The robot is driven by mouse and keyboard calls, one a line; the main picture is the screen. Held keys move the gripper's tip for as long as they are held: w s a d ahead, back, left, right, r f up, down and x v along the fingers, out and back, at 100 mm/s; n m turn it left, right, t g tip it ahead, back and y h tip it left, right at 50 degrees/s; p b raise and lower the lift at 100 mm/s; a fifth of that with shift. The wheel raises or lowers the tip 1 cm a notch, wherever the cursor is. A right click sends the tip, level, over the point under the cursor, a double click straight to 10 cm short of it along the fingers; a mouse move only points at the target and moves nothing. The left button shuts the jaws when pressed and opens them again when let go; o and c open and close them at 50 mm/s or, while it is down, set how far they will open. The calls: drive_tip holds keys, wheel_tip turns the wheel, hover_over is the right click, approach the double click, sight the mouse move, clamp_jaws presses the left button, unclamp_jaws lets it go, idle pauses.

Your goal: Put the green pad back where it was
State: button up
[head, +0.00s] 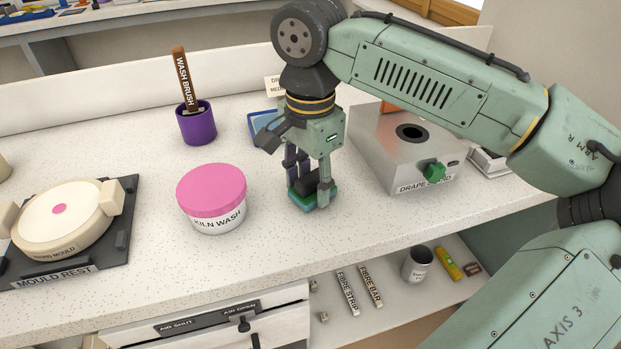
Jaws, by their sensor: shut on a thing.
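My gripper (308,187) points down over the middle of the counter, to the right of the pink-lidded tub. It is shut on a small block with a dark top and a green layer, which looks like the green pad (303,197). The block's lower edge looks bluish. The fingers hide part of it. I cannot tell whether it touches the counter or hangs just above it. A blue-edged tray (262,144) lies behind my gripper, mostly hidden by it. A card (274,86) stands behind the tray, its lettering partly covered.
The KILN WASH tub (216,216) stands left of my gripper. A purple cup (197,126) holds the wash brush (182,79). The MOULD REST (110,232) is far left. Bare counter lies in front.

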sight(310, 176)
drive_tip(key=shift+f, duration=0.15)
drive_tip(key=o, duration=1)
wheel_tip(310, 176, up, 12)
drive_tip(key=shift+r+b, duration=0.2)
drive_tip(key=shift+b, duration=0.15)
drive_tip(key=shift+a, duration=0.1)
